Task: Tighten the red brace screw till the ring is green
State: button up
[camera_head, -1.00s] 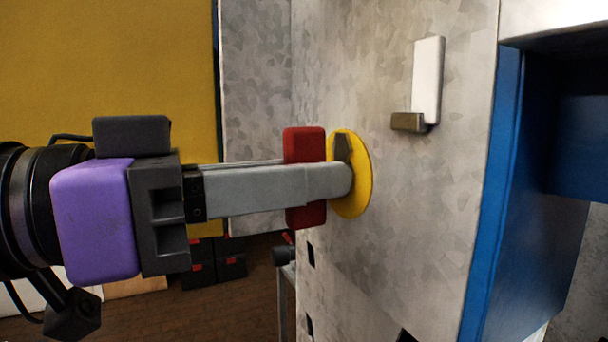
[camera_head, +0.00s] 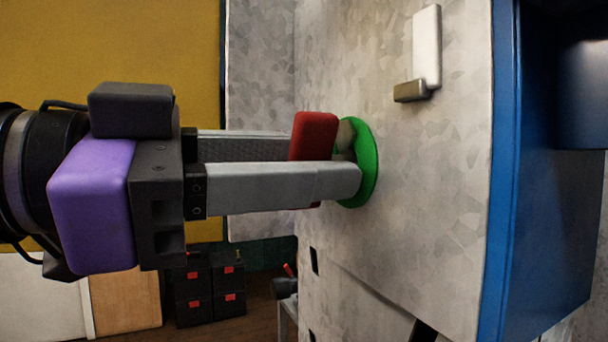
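The red brace screw (camera_head: 314,135) has a block-shaped red head standing out from the grey metal face, its top leaning slightly right. The ring (camera_head: 368,170) around its base, against the face, is green. My gripper (camera_head: 335,160) reaches in from the left with one finger on the near side of the red head and one on the far side. It appears shut on the head. The near finger covers the head's lower middle, and the far finger's contact is hidden.
A white plate with a brownish block (camera_head: 411,91) sits on the grey face at upper right. A blue upright edge (camera_head: 503,180) borders the face on the right. Black boxes with red labels (camera_head: 208,290) stand on the floor behind.

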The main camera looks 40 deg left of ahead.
dwell(0.3)
jog(key=shift+v, duration=2.45)
jog(key=shift+s+d, duration=0.1)
